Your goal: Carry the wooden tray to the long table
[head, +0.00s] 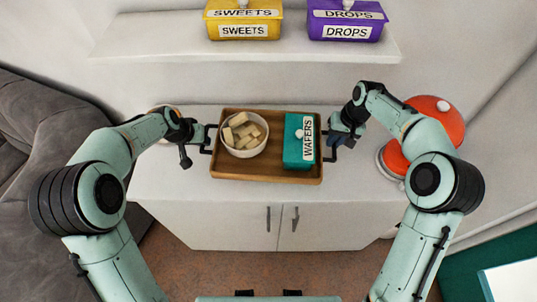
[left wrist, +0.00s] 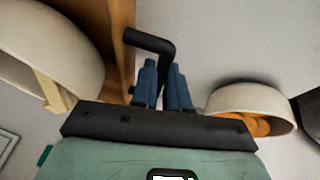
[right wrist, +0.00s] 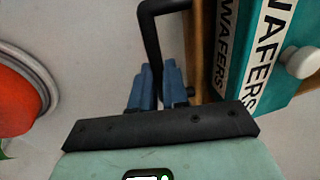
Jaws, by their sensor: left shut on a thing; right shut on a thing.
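The wooden tray (head: 265,179) is over the white cabinet top in the head view; I cannot tell if it rests there or hangs just above. It bears a white bowl (head: 243,153) of pale blocks and a teal WAFERS box (head: 292,158) with a white knob. My left gripper (head: 204,136) is shut on the tray's left black handle, which shows in the left wrist view (left wrist: 150,38). My right gripper (head: 337,141) is shut on the right black handle, seen in the right wrist view (right wrist: 150,30). The long table is not recognisable in view.
A shelf (head: 150,40) above holds a yellow SWEETS box (head: 243,20) and a purple DROPS box (head: 346,22). A bowl of orange pieces (left wrist: 252,108) stands left of the tray. A red-orange rounded object (head: 440,115) is close to my right arm. A grey sofa (head: 40,150) stands left.

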